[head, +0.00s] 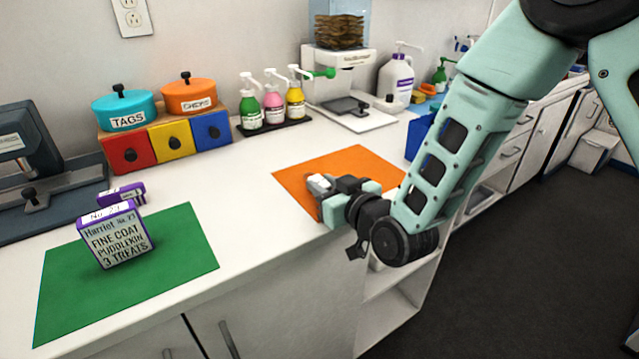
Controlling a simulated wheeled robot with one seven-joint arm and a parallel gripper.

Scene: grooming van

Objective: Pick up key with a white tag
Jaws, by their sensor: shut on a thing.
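My gripper (323,186) reaches in from the right, low over the orange mat (355,160) near the counter's front edge. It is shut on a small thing. A whitish piece (319,182) shows at its fingertips, which fits the white tag of the key. The metal of the key cannot be made out, as the fingers and wrist cover it. I cannot tell whether the held thing touches the mat.
A green mat (180,250) at the left bears a purple and white treat box (117,238). Pump bottles (272,105), colored drawers (170,138) and a dispenser (342,75) line the back. White counter between the mats is clear. A blue container (420,135) stands right of the orange mat.

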